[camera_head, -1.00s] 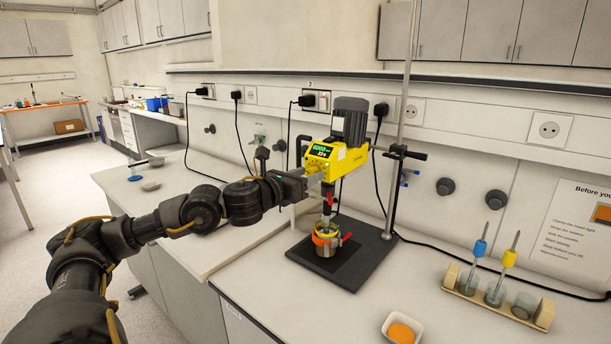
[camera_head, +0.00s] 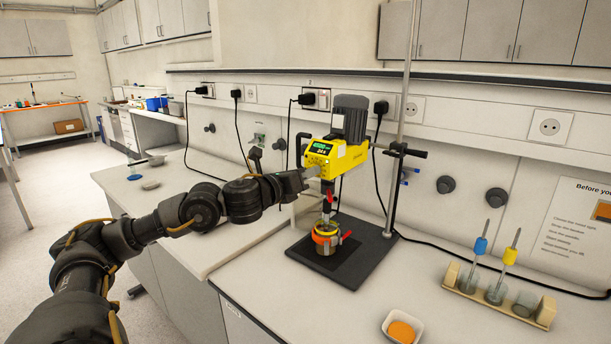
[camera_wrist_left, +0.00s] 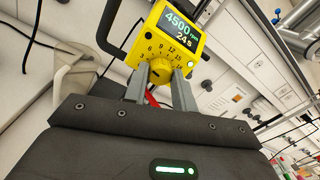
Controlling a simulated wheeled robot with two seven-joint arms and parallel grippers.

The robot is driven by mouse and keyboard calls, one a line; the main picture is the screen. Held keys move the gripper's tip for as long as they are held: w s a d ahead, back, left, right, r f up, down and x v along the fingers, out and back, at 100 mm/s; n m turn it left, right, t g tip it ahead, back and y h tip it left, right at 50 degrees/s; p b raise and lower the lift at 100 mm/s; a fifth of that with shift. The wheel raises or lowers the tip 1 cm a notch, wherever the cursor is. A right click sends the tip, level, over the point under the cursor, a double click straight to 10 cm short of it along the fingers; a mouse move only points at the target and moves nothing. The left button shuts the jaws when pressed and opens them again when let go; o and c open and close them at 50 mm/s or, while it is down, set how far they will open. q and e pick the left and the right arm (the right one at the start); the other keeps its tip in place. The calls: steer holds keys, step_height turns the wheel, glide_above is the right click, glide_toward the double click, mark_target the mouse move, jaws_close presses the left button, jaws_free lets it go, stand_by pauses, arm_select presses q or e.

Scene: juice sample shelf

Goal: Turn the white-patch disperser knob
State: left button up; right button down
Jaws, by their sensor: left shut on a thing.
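The yellow disperser (camera_head: 349,157) with a dark grey motor hangs on a stand at the middle of the bench. Its knob (camera_wrist_left: 157,77) sits below the lit display, inside a numbered scale; the display (camera_wrist_left: 181,26) reads 4500 and 24 s. My left gripper (camera_head: 313,173) reaches in from the left and is shut on the knob, one finger at each side in the wrist view. The disperser's shaft goes down into a jar (camera_head: 326,244) with an orange-red clamp. My right gripper is out of view.
The jar stands on a black base plate (camera_head: 352,272). A small white dish (camera_head: 389,328) with orange content is in front. A wooden rack (camera_head: 464,284) with blue and yellow-handled tools stands at right. The stand's rod (camera_head: 396,190) rises behind the plate.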

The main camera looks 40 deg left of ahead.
arm_select(q)
steer(key=n, duration=0.8)
steer(key=shift+n, duration=0.3)
stand_by(0.3)
